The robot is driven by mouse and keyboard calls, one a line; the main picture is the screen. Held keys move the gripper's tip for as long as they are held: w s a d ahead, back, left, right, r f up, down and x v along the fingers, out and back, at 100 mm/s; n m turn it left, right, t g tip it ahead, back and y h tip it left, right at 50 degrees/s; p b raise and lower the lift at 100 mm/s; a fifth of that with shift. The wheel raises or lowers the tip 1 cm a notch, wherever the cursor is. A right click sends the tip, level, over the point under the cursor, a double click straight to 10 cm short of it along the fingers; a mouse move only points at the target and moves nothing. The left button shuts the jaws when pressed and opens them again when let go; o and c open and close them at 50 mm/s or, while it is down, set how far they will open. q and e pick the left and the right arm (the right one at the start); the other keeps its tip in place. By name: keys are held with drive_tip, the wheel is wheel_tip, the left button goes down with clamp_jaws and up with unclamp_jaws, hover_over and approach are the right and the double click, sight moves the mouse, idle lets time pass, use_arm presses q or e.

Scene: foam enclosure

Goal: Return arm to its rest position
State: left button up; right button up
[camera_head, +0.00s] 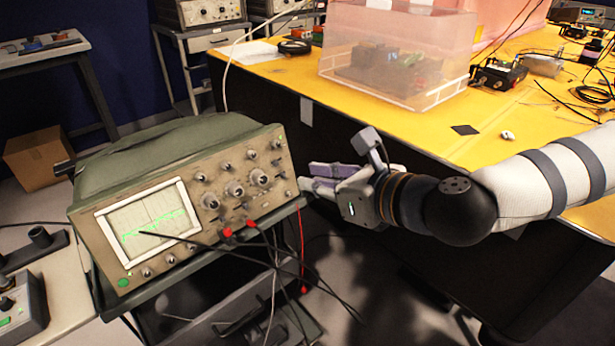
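My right arm (555,180) reaches in from the right edge, with a white sleeve, dark bands and a black joint. My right gripper (305,175) points left, just off the right end of the oscilloscope (240,160). Its two pale purple fingers are apart with a narrow gap between them, and nothing shows between them. I cannot tell whether a fingertip touches the oscilloscope case. My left arm and gripper are not in view.
The oscilloscope stands on a cart (215,300), with black cables and red plugs at its front. The yellow workbench (490,125) lies behind and beneath my arm, holding a clear box (395,60) and electronics. A cardboard box (35,158) sits on the floor at left.

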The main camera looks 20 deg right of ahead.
drive_tip(key=s+a+f+n+g, duration=0.35)
drive_tip(key=s+f+n, duration=0.4)
drive_tip(key=f, duration=0.25)
drive_tip(key=s+a+f+n+g, duration=0.2)
drive_tip(key=s+f+n+g, duration=0.2)
drive_tip(key=s+f+n, duration=0.35)
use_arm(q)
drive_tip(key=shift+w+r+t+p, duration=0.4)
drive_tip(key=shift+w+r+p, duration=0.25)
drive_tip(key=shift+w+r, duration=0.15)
use_arm(e)
drive_tip(key=s+d+f+n+g+h, duration=0.1)
drive_tip(key=s+d+f+n+g, duration=0.1)
drive_tip(key=s+n, duration=0.3)
drive_tip(key=s+d+f+n+g+h, duration=0.2)
drive_tip(key=s+d+f+n+g, duration=0.1)
drive_tip(key=s, duration=0.7)
drive_tip(key=s+d+f+n+g+h, duration=0.1)
drive_tip(key=s+d+f+n+g, duration=0.1)
drive_tip(key=s+d+f+n, duration=0.3)
drive_tip(key=s+f+n, duration=0.1)
drive_tip(key=s+n, duration=0.2)
drive_tip(key=shift+n+h, duration=0.3)
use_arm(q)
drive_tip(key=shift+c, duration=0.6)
use_arm(e)
drive_tip(key=shift+w+g, duration=0.1)
drive_tip(key=shift+g, duration=0.15)
